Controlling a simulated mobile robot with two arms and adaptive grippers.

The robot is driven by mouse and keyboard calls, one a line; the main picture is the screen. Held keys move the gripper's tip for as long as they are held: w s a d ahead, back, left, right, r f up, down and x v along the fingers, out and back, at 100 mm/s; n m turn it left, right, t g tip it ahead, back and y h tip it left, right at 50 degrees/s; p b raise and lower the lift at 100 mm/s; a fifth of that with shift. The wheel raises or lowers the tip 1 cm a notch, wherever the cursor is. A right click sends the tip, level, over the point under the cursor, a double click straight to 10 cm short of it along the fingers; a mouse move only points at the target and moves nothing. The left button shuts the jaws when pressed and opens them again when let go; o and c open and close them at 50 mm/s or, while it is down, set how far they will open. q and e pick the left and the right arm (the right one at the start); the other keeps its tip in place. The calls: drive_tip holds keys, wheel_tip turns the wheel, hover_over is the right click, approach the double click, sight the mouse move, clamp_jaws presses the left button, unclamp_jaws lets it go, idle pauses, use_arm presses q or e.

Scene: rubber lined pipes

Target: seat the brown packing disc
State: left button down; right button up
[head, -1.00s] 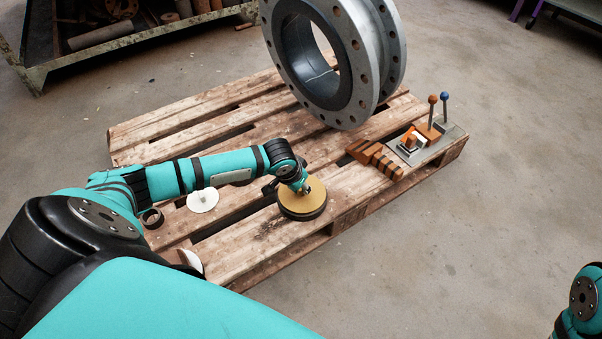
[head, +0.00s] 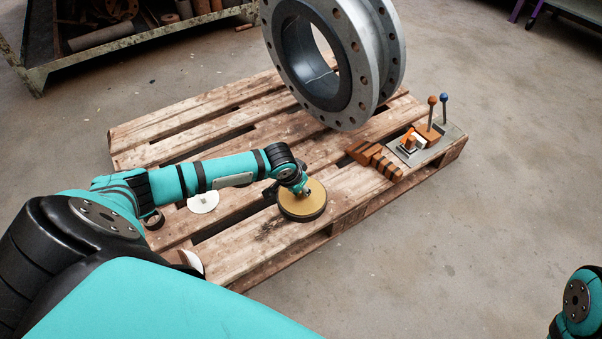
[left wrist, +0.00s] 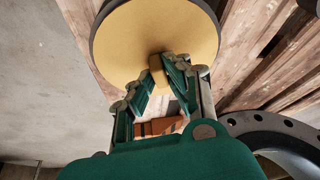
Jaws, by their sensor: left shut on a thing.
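The tan-brown disc (head: 314,204) has a dark rim and a small raised knob at its middle. It lies flat on or just above the front boards of the pallet; I cannot tell if there is a gap. My left gripper (head: 304,190) comes in over it from the left and is shut on the knob. In the left wrist view the disc (left wrist: 140,35) fills the top, with the tan knob (left wrist: 158,72) between the fingertips of my left gripper (left wrist: 162,75). My right gripper is out of view; only part of my right arm shows at the lower right.
A large grey flanged pipe piece (head: 358,108) with a dark lining stands on the pallet (head: 180,122). Orange and dark striped blocks (head: 376,158) and a plate with two knobbed levers (head: 452,134) are at right. White discs (head: 203,202) lie left. A rusty bin (head: 110,42) stands behind.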

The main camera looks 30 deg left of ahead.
use_arm(q)
drive_tip(key=shift+f, duration=0.1)
drive_tip(key=c, duration=1.2)
unclamp_jaws()
